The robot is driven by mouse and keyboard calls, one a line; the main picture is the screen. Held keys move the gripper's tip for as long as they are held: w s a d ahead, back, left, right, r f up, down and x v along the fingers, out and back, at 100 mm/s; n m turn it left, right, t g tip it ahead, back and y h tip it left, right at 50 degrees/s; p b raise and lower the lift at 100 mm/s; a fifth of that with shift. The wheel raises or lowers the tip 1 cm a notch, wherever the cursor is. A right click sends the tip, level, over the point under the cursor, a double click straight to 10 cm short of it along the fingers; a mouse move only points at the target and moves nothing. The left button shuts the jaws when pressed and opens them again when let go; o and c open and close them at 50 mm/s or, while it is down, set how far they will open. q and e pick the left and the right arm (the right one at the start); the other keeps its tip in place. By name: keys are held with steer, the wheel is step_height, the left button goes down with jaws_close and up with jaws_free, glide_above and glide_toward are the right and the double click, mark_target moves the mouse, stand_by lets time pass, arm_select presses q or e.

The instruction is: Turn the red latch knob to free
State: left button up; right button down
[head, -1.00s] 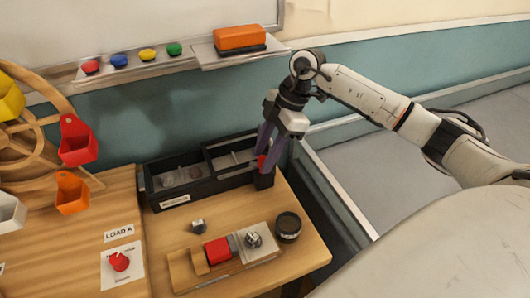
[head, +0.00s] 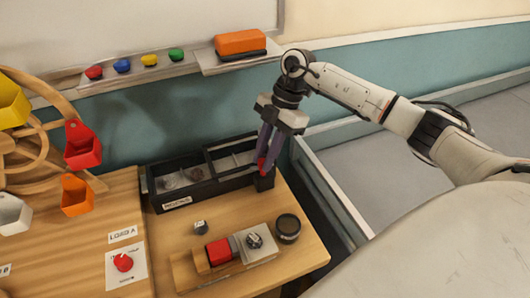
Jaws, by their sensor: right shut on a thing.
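The red knob (head: 123,263) sits on a white labelled plate (head: 138,271) at the front left of the wooden table, below the "LOAD A" label. No gripper is near it. My right gripper (head: 264,167) is at the right end of the black divided tray, well to the right of and behind the knob. Its purple fingers point down and are shut on a small red thing (head: 262,164), mostly hidden by the fingers, at the small black holder (head: 265,181). My left gripper is not in view.
A wooden wheel with coloured buckets, one red (head: 82,146), stands at the left. A black divided tray (head: 205,185) lies along the back. A wooden fixture with a red block (head: 219,251) and a dark round cup (head: 288,228) stand front right. Bare wood lies between knob and fixture.

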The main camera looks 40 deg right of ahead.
steer(key=shift+w+n+g, duration=0.15)
steer(key=shift+n+g, duration=0.25)
steer(key=shift+n, duration=0.6)
steer(key=c, duration=1.6)
jaws_free()
steer(key=shift+o, duration=0.2)
